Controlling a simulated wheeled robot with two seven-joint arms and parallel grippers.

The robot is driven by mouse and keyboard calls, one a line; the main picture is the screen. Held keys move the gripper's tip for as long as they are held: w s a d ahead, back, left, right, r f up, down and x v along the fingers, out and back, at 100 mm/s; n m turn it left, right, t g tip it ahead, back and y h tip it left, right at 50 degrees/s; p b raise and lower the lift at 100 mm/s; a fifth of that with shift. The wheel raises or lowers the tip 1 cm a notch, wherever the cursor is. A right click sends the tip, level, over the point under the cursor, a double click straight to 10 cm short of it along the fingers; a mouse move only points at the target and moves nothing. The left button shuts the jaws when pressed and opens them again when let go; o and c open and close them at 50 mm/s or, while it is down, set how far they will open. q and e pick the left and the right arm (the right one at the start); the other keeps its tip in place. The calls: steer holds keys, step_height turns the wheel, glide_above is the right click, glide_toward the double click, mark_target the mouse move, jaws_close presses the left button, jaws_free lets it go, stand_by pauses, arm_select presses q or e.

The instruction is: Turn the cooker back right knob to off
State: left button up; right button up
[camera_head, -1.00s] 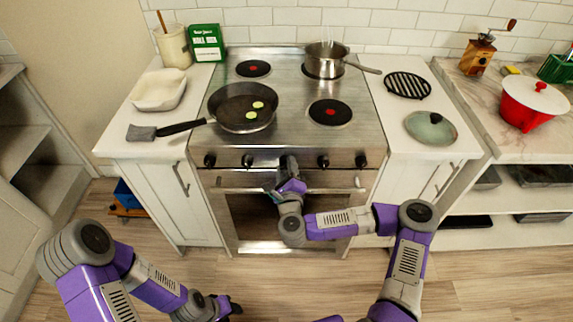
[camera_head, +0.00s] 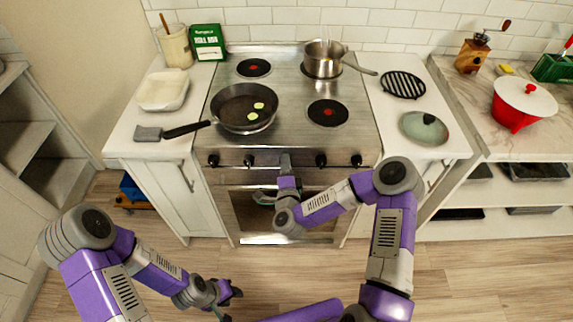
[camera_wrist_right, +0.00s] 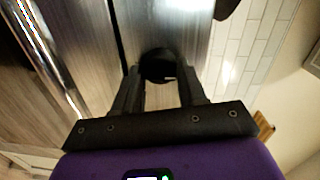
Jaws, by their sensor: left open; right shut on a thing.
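The steel cooker (camera_head: 300,147) has a row of black knobs on its front: two on the left (camera_head: 231,160) and two on the right (camera_head: 338,160). My right gripper (camera_head: 286,158) is at the middle of this row, between the two pairs. In the right wrist view, its fingers are shut on a black round knob (camera_wrist_right: 158,66) on the steel front. In the head view the gripper hides this knob, and its setting cannot be read. My left gripper (camera_head: 236,293) is open and empty, low in front of the cooker.
A pan (camera_head: 235,118) with green slices sits on the front left burner, a steel pot (camera_head: 322,66) on the back right one. The back left (camera_head: 254,67) and front right (camera_head: 328,112) burners show red centres. The oven handle runs below the knobs. The floor ahead is clear.

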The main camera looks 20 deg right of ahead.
steer(key=shift+w+r+n, duration=0.1)
steer(key=shift+r+n, duration=0.1)
steer(key=shift+n, duration=0.2)
steer(key=o, duration=0.9)
steer(key=shift+o, duration=0.6)
steer(key=shift+f, duration=0.1)
steer(key=p+v, duration=0.1)
steer(key=v, duration=0.6)
steer(key=shift+s+a, duration=0.2)
steer(key=shift+s, duration=0.15)
